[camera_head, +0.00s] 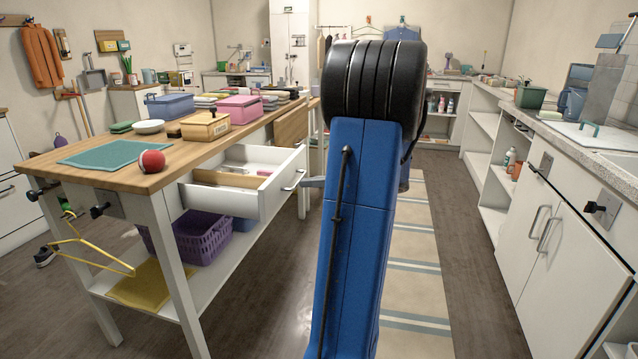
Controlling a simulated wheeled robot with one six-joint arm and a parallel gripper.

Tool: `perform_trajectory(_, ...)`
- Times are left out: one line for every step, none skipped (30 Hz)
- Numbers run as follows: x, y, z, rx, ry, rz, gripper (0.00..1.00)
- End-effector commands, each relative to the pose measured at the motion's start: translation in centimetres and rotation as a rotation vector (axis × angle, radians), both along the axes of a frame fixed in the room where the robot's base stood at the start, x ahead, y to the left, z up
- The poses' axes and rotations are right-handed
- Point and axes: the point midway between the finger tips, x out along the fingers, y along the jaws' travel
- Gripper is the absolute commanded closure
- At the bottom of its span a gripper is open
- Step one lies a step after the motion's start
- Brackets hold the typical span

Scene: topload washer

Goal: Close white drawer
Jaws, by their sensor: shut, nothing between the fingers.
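The white drawer (232,201) is pulled out of the long side of the wooden-topped table, and its inside shows. Its front panel faces right, with a metal handle (294,181) on it. A wooden divider and some pale items lie inside it. My blue arm fills the middle of the view and hides most of my gripper. Only a small grey tip of my gripper (313,182) sticks out on the arm's left side, just right of the drawer handle. It is shut and holds nothing; I cannot tell whether it touches the drawer.
The table (160,180) carries a red ball (152,160), a teal mat (100,153) and several boxes. Purple baskets (203,240) sit on its lower shelf. A striped runner (413,285) lies on the aisle floor. White cabinets (560,235) line the right side.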

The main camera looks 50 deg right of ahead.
Motion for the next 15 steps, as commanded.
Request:
perform_trajectory(0.12,0.06,-0.03,0.000,0.000,0.000,1.00)
perform_trajectory(0.16,0.08,-0.04,0.000,0.000,0.000,1.00)
perform_trajectory(0.19,0.08,-0.04,0.000,0.000,0.000,1.00)
perform_trajectory(0.20,0.08,-0.04,0.000,0.000,0.000,1.00)
perform_trajectory(0.20,0.08,-0.05,0.000,0.000,0.000,1.00)
perform_trajectory(0.20,0.08,-0.05,0.000,0.000,0.000,1.00)
perform_trajectory(0.19,0.08,-0.05,0.000,0.000,0.000,1.00)
perform_trajectory(0.19,0.08,-0.05,0.000,0.000,0.000,1.00)
perform_trajectory(0.18,0.07,-0.05,0.000,0.000,0.000,1.00)
perform_trajectory(0.18,0.07,-0.05,0.000,0.000,0.000,1.00)
perform_trajectory(0.18,0.07,-0.05,0.000,0.000,0.000,1.00)
perform_trajectory(0.20,0.09,-0.04,0.000,0.000,0.000,1.00)
perform_trajectory(0.23,0.11,-0.04,0.000,0.000,0.000,1.00)
perform_trajectory(0.30,0.13,-0.05,0.000,0.000,0.000,1.00)
perform_trajectory(0.44,0.20,-0.04,0.000,0.000,0.000,1.00)
